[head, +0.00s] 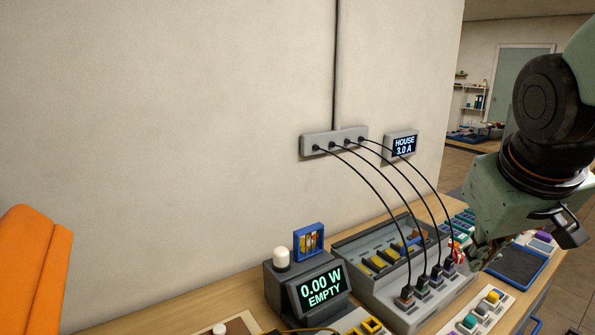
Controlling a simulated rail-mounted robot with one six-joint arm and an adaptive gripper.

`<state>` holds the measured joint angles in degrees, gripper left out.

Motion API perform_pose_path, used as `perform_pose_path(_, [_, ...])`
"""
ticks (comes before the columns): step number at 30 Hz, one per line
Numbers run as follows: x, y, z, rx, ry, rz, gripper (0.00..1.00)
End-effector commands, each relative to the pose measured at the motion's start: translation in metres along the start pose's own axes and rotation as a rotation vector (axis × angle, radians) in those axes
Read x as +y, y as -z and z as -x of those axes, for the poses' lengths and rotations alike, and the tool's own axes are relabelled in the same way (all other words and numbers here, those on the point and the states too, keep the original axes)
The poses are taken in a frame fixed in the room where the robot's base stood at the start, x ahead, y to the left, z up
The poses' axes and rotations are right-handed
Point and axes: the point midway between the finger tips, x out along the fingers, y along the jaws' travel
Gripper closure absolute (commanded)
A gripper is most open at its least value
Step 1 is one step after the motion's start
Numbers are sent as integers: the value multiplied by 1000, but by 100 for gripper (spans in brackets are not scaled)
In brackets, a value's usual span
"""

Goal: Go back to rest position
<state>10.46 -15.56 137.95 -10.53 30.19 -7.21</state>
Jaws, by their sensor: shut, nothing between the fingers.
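My arm comes in from the right edge, with a dark round joint above a pale green wrist. My gripper (478,262) points down and left over the right end of the grey charging unit. It is small and partly lost against the bench items, but looks shut, with nothing seen held in it. A red and white item shows close beside its tip; I cannot tell whether they touch.
The grey charging unit (372,289) has several black cables rising to a wall socket strip (322,142). A meter reading "0.00 W EMPTY" (320,288) stands left of it. A "HOUSE 3.0 A" display (403,146) is on the wall. A blue-rimmed tray (518,262) lies right. An orange chair back (35,265) is far left.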

Motion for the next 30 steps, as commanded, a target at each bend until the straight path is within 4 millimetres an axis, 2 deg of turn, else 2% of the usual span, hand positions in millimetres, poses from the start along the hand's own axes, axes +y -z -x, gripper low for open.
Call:
perform_pose_path(6, [-28,-30,30,-18,37,-29,100])
perform_pose_path(18, [-76,-95,76,-63,111,-78,100])
perform_pose_path(24, [-96,-127,96,-87,149,-96,100])
perform_pose_path(30, [-109,-148,108,-104,175,-106,100])
